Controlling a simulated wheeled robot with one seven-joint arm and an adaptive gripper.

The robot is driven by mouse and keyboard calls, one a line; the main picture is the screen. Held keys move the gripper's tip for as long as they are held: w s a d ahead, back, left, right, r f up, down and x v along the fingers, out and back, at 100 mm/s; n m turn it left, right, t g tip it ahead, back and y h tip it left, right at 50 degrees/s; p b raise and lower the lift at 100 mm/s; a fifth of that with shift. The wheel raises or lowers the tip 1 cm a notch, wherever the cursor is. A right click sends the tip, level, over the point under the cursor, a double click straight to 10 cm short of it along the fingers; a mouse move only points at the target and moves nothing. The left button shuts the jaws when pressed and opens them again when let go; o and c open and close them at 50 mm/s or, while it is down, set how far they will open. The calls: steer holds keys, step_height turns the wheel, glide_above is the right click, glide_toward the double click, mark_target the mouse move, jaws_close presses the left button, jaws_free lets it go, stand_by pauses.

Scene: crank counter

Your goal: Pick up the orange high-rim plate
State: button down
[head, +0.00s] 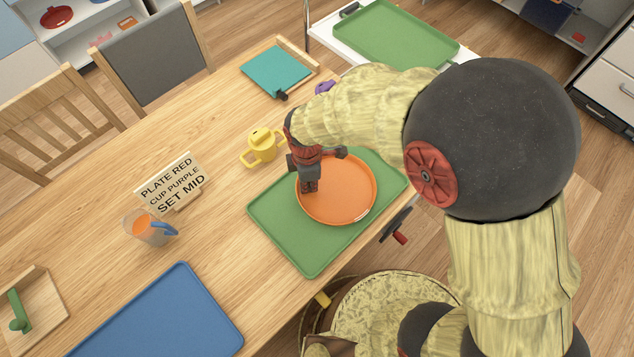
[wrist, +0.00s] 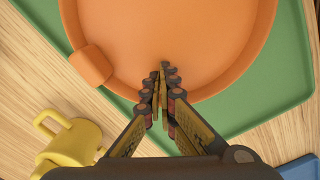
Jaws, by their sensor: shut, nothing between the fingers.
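The orange high-rim plate (head: 343,190) lies flat on a green tray (head: 290,247) on the wooden table. It fills much of the wrist view (wrist: 180,40), where a small orange tab sticks out from its rim. My gripper (head: 310,190) is over the plate's left part in the head view. In the wrist view my gripper (wrist: 163,72) has its fingers together, with nothing between them, and the tips overlap the plate's near rim and floor. I cannot tell whether the tips touch the plate. My gripper and arm hide part of the rim in the head view.
A yellow two-handled cup (head: 262,147) stands close to the tray, left of my gripper. A sign (head: 170,184), a clear cup with orange contents (head: 147,228) and a blue tray (head: 165,318) are farther left. A teal board (head: 276,72) lies behind.

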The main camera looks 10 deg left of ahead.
mark_target(290, 193)
steer(key=a+p, duration=0.1)
steer(key=a, duration=0.1)
steer(key=s+a+p, duration=0.1)
steer(key=a, duration=0.1)
steer(key=shift+s+a+r, duration=0.15)
steer(key=shift+s, duration=0.05)
steer(key=shift+s+a, duration=0.15)
steer(key=shift+a, duration=0.3)
